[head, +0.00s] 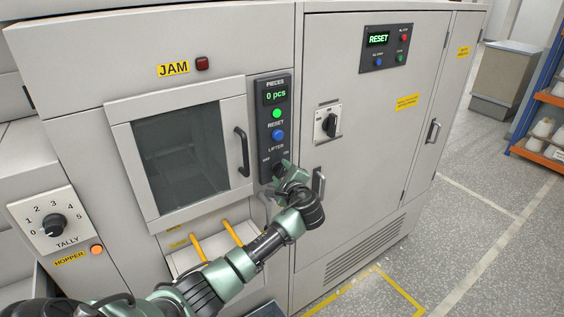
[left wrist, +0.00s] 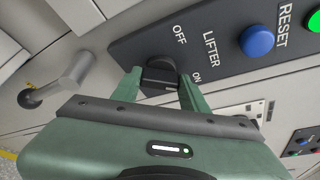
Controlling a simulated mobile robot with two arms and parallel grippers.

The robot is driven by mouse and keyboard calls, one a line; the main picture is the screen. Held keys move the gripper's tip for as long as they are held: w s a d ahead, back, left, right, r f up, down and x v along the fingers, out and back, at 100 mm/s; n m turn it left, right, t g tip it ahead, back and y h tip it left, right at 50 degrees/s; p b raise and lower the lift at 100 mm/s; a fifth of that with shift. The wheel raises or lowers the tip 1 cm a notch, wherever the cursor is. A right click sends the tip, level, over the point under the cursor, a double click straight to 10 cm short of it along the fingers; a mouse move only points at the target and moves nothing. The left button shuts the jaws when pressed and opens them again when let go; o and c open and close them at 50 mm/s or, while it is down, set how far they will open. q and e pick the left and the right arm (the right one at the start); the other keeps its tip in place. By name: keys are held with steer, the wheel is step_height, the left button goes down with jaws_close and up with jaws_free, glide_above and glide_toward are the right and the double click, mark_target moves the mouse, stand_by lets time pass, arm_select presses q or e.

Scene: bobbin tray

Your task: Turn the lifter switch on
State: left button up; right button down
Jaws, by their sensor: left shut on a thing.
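The lifter switch is a black rotary knob (left wrist: 160,69) at the low end of the dark control panel (head: 265,120), which also shows in the left wrist view (left wrist: 130,45). Its labels OFF and ON are readable in the left wrist view. My left gripper (left wrist: 161,82) has one green finger on each side of the knob and is shut on it. In the head view my left gripper (head: 281,172) covers most of the knob. I cannot tell clearly which label the knob points at. My right gripper is in neither view.
Above the switch are a blue RESET button (head: 278,135), a green light (head: 277,113) and a display reading 0 pcs (head: 275,96). A window door with a dark handle (head: 242,151) is on the left. A grey lever (left wrist: 62,82) stands out near my gripper.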

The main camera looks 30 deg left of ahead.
arm_select(q)
steer(key=shift+f+m+g+p, duration=0.1)
steer(key=shift+m+g+p, duration=0.25)
steer(key=shift+p, duration=0.3)
steer(key=o, duration=1.4)
steer(key=shift+d, duration=0.1)
steer(key=b+v, duration=0.2)
steer(key=v, duration=0.5)
steer(key=shift+s+d, duration=0.25)
steer(key=shift+d, duration=0.05)
